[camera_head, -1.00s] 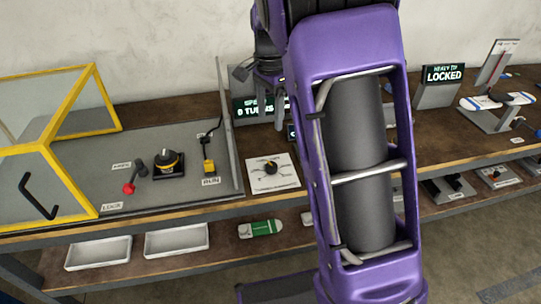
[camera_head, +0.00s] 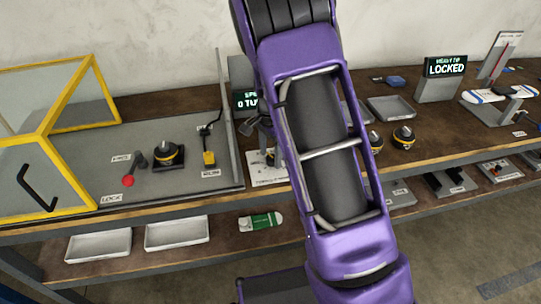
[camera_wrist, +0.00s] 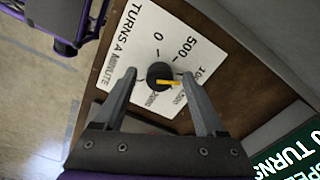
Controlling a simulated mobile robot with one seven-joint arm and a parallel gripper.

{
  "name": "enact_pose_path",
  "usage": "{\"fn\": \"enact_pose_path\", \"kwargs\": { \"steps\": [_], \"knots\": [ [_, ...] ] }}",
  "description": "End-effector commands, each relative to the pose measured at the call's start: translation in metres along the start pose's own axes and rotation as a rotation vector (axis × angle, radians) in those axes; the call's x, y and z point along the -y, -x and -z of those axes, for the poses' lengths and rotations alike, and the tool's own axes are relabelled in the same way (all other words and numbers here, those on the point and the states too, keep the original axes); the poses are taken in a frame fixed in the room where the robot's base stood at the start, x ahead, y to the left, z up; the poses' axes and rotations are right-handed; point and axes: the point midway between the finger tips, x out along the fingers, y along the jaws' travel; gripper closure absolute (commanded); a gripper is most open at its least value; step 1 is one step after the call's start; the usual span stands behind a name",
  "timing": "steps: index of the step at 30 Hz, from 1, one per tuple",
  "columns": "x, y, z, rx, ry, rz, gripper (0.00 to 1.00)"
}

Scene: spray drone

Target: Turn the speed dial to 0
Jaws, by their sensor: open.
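The speed dial (camera_wrist: 158,73) is a round black knob with a yellow pointer on a white plate (camera_wrist: 125,50) marked "TURNS A MINUTE". The pointer is turned right in the wrist view, away from the 0 mark and towards the higher numbers; its exact mark is hard to read. My gripper (camera_wrist: 160,76) is open, with one finger on each side of the knob; I cannot tell whether they touch it. In the head view the plate (camera_head: 253,174) is partly hidden by my arm, and the knob is not clear.
A speed display (camera_head: 246,101) behind the plate shows "0 TU", the rest covered. A grey board (camera_head: 215,150) left of the dial carries a red-knobbed lever (camera_head: 130,180) and a yellow switch (camera_head: 209,159). A yellow-framed clear box (camera_head: 50,130) stands further left. Trays and parts lie to the right.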

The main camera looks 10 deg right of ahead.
Motion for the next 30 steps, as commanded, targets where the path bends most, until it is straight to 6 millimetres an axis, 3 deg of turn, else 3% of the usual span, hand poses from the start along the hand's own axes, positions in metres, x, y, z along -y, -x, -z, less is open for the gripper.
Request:
{"fn": "enact_pose_path", "kwargs": {
  "steps": [11,23,30],
  "knots": [
    [0.0,-0.006,0.0001,0.0,0.0,0.001,0.27],
    [0.0001,-0.0057,0.0002,0.0,0.0,0.001,0.99],
    [0.0,-0.0057,0.0003,0.0,0.007,0.001,1.0]
  ]
}}
